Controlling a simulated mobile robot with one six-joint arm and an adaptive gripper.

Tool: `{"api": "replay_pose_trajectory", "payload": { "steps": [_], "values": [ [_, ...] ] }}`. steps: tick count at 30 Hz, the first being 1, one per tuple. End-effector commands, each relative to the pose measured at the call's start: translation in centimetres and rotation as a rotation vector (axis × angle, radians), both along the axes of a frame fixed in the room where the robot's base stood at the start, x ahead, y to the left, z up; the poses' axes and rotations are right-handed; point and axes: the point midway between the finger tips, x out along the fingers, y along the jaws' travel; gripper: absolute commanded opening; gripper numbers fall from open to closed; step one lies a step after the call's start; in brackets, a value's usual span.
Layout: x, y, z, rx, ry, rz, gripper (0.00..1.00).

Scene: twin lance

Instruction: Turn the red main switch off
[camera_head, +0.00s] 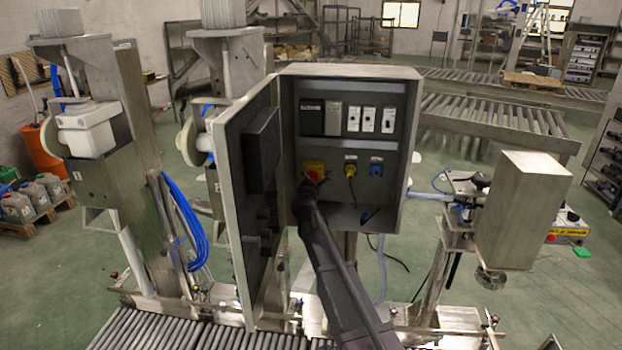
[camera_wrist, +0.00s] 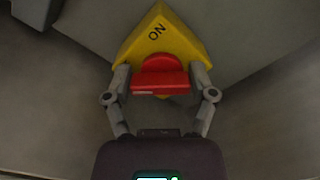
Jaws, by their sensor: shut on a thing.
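The red main switch (camera_wrist: 158,76) has a red knob on a yellow plate (camera_wrist: 164,36) marked ON. In the wrist view the plate appears tilted. My gripper (camera_wrist: 160,84) has one finger on each side of the red knob and is shut on it. In the head view the switch (camera_head: 313,170) sits at the lower left inside the open grey cabinet (camera_head: 347,72). My gripper (camera_head: 306,187) reaches up to it from below, and my arm hides part of the cabinet's lower edge.
The cabinet door (camera_head: 243,235) stands open to the left, close beside my arm. To the right of the switch are a yellow plug (camera_head: 350,170) and a blue plug (camera_head: 376,170). Breakers (camera_head: 354,119) sit above. A roller conveyor (camera_head: 150,330) runs below.

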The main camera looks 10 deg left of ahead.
Motion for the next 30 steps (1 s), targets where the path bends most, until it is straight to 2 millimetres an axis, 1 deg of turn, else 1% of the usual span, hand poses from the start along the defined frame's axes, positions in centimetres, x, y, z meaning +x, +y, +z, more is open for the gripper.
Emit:
{"api": "replay_pose_trajectory", "payload": {
  "steps": [3,4,6,22,26,30],
  "values": [
    [0.2,0.0,0.1,-0.004,-0.001,-0.001,0.25],
    [0.2,0.0,0.1,-0.003,-0.001,-0.001,0.81],
    [0.2,0.0,0.1,-0.003,-0.001,-0.001,1.00],
    [-0.3,0.1,0.0,0.000,-0.001,0.001,1.00],
    [-1.0,0.0,0.0,0.000,-0.001,0.001,1.00],
    [-2.6,0.0,0.0,0.000,-0.001,0.001,1.00]
  ]
}}
